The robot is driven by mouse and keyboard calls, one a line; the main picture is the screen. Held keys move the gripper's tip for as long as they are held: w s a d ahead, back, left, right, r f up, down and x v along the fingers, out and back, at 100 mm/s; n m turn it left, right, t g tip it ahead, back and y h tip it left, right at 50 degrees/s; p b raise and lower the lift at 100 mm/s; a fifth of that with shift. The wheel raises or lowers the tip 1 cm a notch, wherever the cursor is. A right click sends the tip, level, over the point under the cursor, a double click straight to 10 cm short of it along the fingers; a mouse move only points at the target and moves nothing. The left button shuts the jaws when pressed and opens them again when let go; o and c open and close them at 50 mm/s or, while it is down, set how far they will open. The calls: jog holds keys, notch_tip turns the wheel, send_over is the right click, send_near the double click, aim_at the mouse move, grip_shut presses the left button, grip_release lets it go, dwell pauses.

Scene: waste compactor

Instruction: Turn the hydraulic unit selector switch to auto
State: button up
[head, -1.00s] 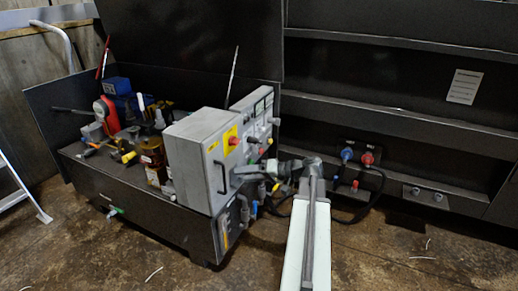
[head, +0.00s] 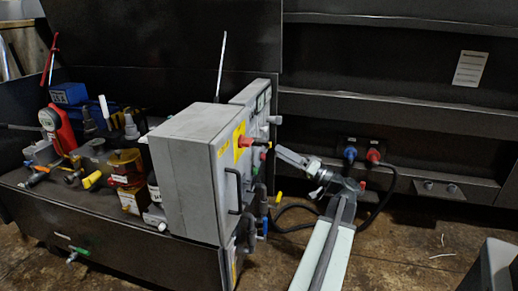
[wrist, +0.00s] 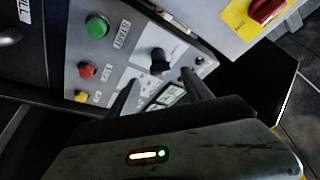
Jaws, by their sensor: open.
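A black selector switch (wrist: 158,61) stands out from a light grey control panel (wrist: 142,45) in the wrist view. I cannot read which position its knob points to. My gripper (wrist: 160,92) is open and empty, its two dark fingers reaching toward the panel on either side of and below the switch in the picture. I cannot tell whether they touch anything. In the head view my gripper (head: 280,150) is at the right of the large grey box, and the switch cannot be made out there.
A green button (wrist: 97,26), a red button (wrist: 87,70) and a yellow button (wrist: 81,96) sit beside the switch. A red rotary knob (wrist: 265,10) on a yellow plate juts from the grey box (head: 190,165).

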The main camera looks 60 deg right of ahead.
aim_at(269, 145)
jog(key=shift+w+r, duration=0.2)
jog(key=shift+w, duration=0.2)
jog(key=p+x, duration=0.2)
jog(key=x, duration=0.4)
jog(key=shift+w, duration=0.4)
jog(key=shift+c, duration=0.4)
